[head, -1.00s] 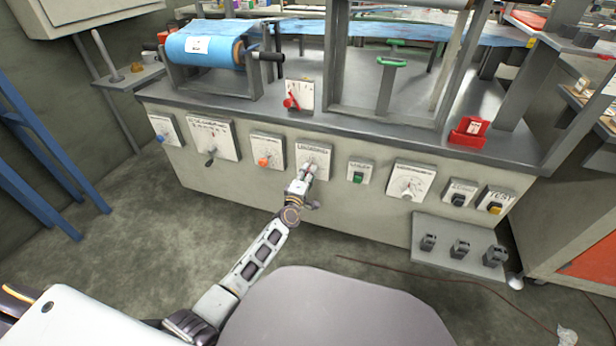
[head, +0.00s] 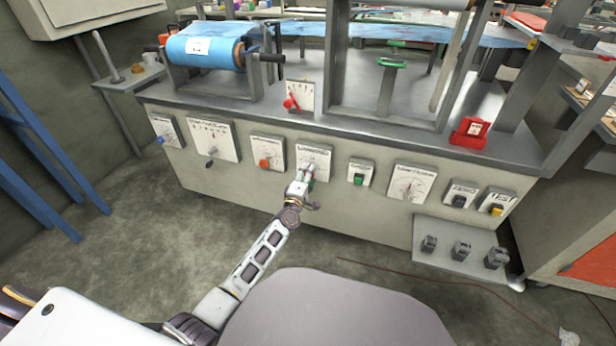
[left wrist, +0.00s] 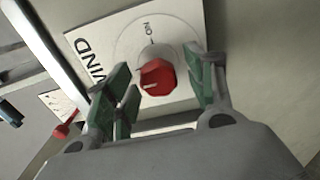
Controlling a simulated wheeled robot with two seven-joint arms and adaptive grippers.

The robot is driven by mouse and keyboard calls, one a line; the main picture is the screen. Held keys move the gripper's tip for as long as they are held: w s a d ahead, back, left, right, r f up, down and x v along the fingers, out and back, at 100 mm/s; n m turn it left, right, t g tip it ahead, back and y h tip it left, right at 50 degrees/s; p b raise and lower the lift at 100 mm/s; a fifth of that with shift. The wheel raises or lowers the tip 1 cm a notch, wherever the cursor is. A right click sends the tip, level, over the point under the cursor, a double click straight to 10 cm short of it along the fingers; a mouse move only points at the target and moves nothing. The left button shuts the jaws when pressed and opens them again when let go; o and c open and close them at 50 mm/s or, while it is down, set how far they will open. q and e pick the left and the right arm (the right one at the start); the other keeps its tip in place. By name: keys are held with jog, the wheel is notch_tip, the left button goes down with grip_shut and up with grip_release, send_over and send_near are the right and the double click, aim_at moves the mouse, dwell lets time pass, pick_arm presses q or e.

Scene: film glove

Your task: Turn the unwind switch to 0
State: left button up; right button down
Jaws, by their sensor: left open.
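The unwind switch is a red knob (left wrist: 157,77) on a white plate (left wrist: 118,30), with the letters "WIND" readable in the left wrist view. A white pointer mark on the knob faces left in that view. A short dial label sits above the knob; no 0 is legible. My left gripper (left wrist: 162,92) is open, its green-padded fingers on either side of the knob. I cannot tell whether they touch it. In the head view my left gripper (head: 308,172) is at the plate (head: 314,152) and hides the knob. My right gripper is not in view.
Along the cabinet front are an orange knob (head: 264,163) to the left, and a green switch (head: 359,179) and a larger dial (head: 408,188) to the right. A small shelf (head: 458,254) juts out at lower right.

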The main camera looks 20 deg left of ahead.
pick_arm(q)
jog(key=shift+s, duration=0.15)
jog(key=s, duration=1.1)
jog(key=shift+s+a, duration=0.2)
jog(key=shift+s, duration=0.15)
dwell(0.5)
jog(key=shift+d, duration=0.1)
dwell(0.5)
